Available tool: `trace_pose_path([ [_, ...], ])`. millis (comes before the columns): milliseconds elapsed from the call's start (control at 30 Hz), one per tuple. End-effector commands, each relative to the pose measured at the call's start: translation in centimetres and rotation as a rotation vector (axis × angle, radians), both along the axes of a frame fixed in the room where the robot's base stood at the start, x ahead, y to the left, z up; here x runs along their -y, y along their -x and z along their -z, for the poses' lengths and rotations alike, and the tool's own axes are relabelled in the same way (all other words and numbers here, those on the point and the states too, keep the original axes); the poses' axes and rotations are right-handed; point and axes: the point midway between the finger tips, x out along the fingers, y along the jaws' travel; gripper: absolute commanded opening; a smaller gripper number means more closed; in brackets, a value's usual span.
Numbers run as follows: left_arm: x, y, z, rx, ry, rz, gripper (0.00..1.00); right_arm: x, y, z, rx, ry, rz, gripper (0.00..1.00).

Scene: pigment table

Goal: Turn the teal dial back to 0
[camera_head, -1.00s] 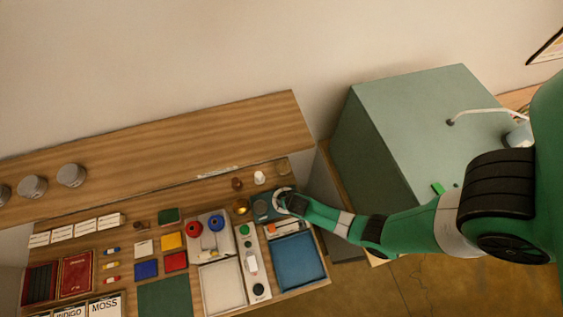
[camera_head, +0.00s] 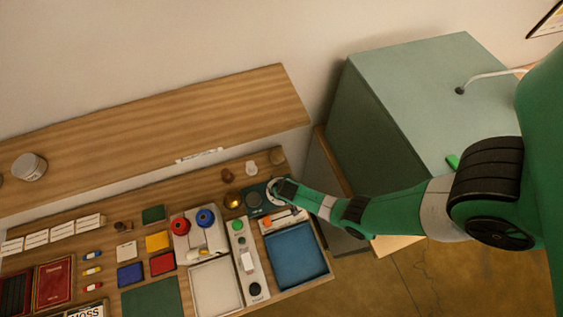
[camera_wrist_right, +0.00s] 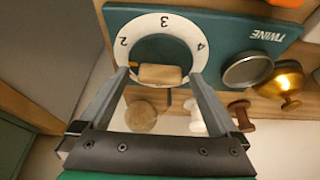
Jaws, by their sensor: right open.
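The teal dial panel (camera_wrist_right: 225,30) carries a white scale ring (camera_wrist_right: 183,27) with 2, 3 and 4 readable and the word TWINE beside it. A pale wooden grip (camera_wrist_right: 160,74) shows at the ring's lower part. My right gripper (camera_wrist_right: 158,76) is open, with one finger on each side of this grip; contact cannot be told. In the head view the panel (camera_head: 255,202) sits at the table's right end, partly covered by my right gripper (camera_head: 276,190). My left gripper is not in view.
A metal round cup (camera_wrist_right: 247,70) and a brass pot (camera_wrist_right: 286,84) stand beside the ring. Small wooden and white pieces lie close below the fingers. A blue tray (camera_head: 297,256) lies in front of the panel, and a green cabinet (camera_head: 420,100) stands to the right.

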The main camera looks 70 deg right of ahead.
Motion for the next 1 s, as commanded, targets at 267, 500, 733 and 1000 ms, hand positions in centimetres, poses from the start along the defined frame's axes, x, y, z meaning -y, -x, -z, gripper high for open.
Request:
trace_pose_path([
  [267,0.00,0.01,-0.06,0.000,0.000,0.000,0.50,0.00,0.00,-0.06,0.000,0.000,0.000,0.69],
  [500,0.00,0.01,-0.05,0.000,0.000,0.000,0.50,-0.01,0.00,-0.07,0.001,0.001,0.000,0.26],
  [733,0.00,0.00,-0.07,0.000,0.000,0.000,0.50,0.00,0.01,-0.07,0.001,0.001,-0.004,0.12],
  [1000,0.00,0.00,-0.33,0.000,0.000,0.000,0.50,0.06,0.10,-0.13,0.000,0.000,-0.077,0.12],
])
